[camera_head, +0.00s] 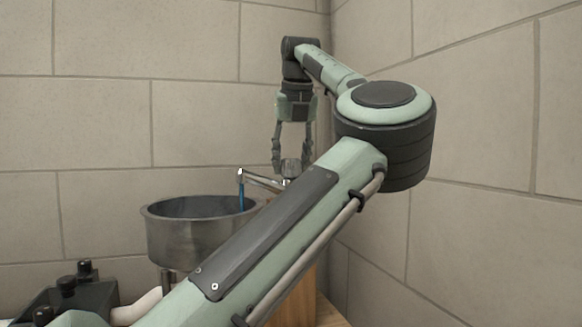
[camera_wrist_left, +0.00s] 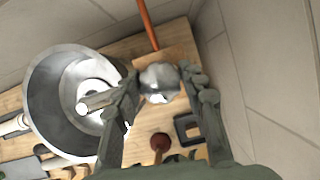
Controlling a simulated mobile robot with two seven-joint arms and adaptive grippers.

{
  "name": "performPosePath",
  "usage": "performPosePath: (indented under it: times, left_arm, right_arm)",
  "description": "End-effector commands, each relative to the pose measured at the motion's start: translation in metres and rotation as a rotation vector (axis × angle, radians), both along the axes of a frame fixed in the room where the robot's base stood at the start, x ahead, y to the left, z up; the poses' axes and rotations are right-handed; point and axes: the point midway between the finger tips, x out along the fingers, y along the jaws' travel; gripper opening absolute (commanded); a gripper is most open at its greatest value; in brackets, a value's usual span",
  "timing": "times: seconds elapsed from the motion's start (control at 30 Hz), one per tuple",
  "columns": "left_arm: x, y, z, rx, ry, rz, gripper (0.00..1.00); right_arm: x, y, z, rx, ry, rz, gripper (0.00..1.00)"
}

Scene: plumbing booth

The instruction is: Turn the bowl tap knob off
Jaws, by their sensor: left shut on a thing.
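The tap knob (camera_head: 291,168) is a shiny metal knob on a wooden block (camera_head: 301,292) behind and right of the metal bowl (camera_head: 201,236). My left gripper (camera_head: 291,167) points down over it and is shut on it. In the left wrist view, the round knob (camera_wrist_left: 158,79) sits between the two fingers (camera_wrist_left: 160,84). The tap's spout (camera_head: 259,179) reaches left over the bowl, and a thin blue stream (camera_head: 241,196) hangs from its end. My left forearm hides part of the bowl's right side and the block. My right gripper is out of view.
Block walls (camera_head: 480,130) meet in a corner close to the right of the tap. The left wrist view shows an orange rod (camera_wrist_left: 148,24) behind the knob, a dark red round object (camera_wrist_left: 160,142) and a black square frame (camera_wrist_left: 187,128) on the wooden top.

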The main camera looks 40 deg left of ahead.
Motion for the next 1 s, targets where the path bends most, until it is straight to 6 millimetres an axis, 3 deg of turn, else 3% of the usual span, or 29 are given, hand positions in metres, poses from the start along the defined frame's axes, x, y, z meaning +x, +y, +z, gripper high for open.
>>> performPosePath:
  times: [0.5,1.0]
  left_arm:
    - [0.000,0.001,0.001,0.002,-0.003,-0.381,0.12]
    - [0.000,0.001,0.002,0.003,-0.002,-0.478,0.12]
  right_arm:
    - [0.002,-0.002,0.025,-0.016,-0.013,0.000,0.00]
    - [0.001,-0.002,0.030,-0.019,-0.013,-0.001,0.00]
